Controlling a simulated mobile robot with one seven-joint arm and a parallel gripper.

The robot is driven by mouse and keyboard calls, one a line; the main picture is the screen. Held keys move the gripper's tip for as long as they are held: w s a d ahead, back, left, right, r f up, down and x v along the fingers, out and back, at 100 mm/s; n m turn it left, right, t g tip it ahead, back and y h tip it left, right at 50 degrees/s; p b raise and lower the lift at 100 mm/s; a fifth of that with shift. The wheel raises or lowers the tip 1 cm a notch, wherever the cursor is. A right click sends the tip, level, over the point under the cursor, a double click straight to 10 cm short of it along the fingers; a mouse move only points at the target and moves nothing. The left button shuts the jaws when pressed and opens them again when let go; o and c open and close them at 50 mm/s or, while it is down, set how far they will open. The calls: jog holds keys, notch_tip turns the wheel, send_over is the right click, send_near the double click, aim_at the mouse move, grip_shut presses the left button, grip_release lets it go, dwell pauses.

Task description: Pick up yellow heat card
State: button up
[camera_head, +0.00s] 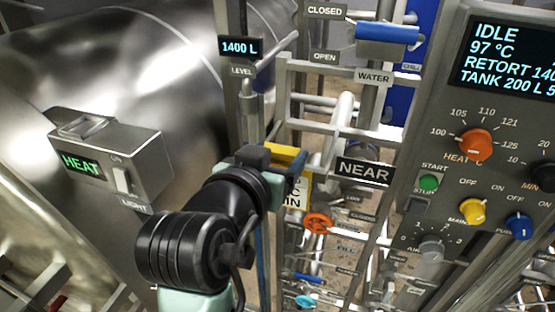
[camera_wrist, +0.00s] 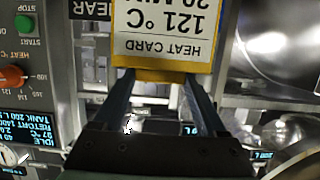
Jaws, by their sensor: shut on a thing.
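The yellow heat card (camera_wrist: 163,40) has a white face with black print reading "HEAT CARD" and "121 °C", upside down in the wrist view. My gripper (camera_wrist: 160,76) is shut on the card's yellow edge, with one finger on each side. In the head view, my gripper (camera_head: 277,170) is at the middle of the picture, in front of the white rack. The card (camera_head: 287,156) shows there as a yellow strip with part of its white printed face; the rest is hidden behind my gripper.
A control panel (camera_head: 403,128) with an "IDLE" screen, knobs and buttons stands at the right. A "NEAR" label (camera_head: 363,171) is just right of my gripper. Valves and pipes, including an orange handwheel (camera_head: 318,223), lie below. The large metal retort (camera_head: 130,60) fills the left.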

notch_tip(320, 180, up, 17)
jog(key=b, duration=0.3)
jog(key=s+a+f+p, duration=0.2)
jog(key=s+f, duration=0.8)
jog(key=f, duration=0.2)
jog(key=shift+w+r+b+x, duration=0.1)
jog(key=shift+r+b+x, duration=0.25)
jog(key=shift+x, duration=1.3)
jog(key=shift+w+r+b+x, duration=0.1)
jog(key=shift+r+b+x, duration=0.25)
jog(key=shift+x, duration=1.3)
jog(key=shift+w+r+b+x, duration=0.1)
jog(key=shift+r+b+x, duration=0.25)
jog(key=shift+x, duration=1.25)
jog(key=shift+d+f+b, duration=0.15)
jog(key=shift+f+b, duration=0.15)
jog(key=shift+f, duration=0.25)
jog(key=shift+f+b, duration=0.75)
jog(key=shift+f, duration=0.8)
jog(key=o, duration=1.4)
